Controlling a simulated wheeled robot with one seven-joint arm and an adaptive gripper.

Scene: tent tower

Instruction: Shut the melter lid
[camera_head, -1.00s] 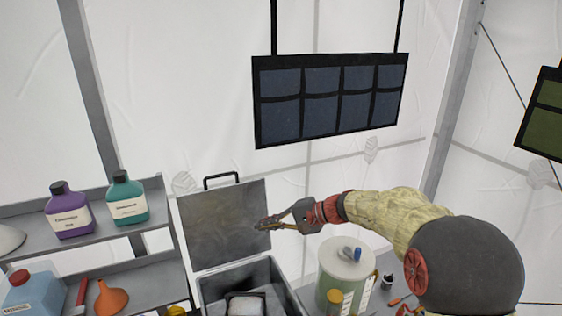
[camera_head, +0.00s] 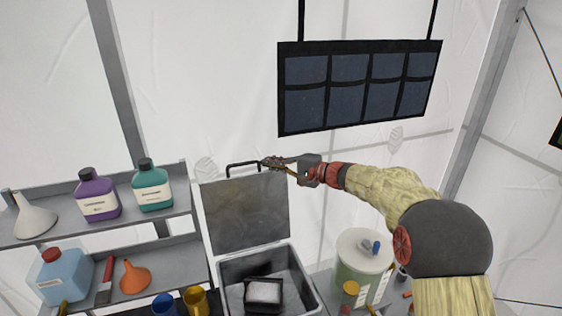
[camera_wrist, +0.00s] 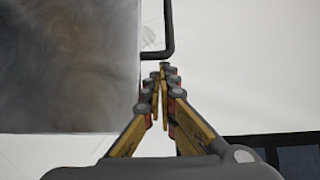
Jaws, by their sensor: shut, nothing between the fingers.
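The melter is an open grey box (camera_head: 228,268) at the bottom middle of the head view. Its flat metal lid (camera_head: 245,215) stands upright at the back, with a black bar handle (camera_head: 235,166) on its top edge. A dark tray holding a white block (camera_head: 264,292) sits inside the box. My gripper (camera_head: 268,163) is shut and empty, by the right end of the handle at the lid's upper right corner. The wrist view shows the shut fingertips (camera_wrist: 163,70) just below the handle's bent end (camera_wrist: 171,40), beside the lid's edge (camera_wrist: 70,70). I cannot tell whether they touch.
Shelves at left hold a purple bottle (camera_head: 97,195), a teal bottle (camera_head: 150,187), a white funnel (camera_head: 34,217) and a blue jug (camera_head: 62,276). A pale green drum (camera_head: 362,262) stands right of the melter. A pocketed panel (camera_head: 358,88) hangs above.

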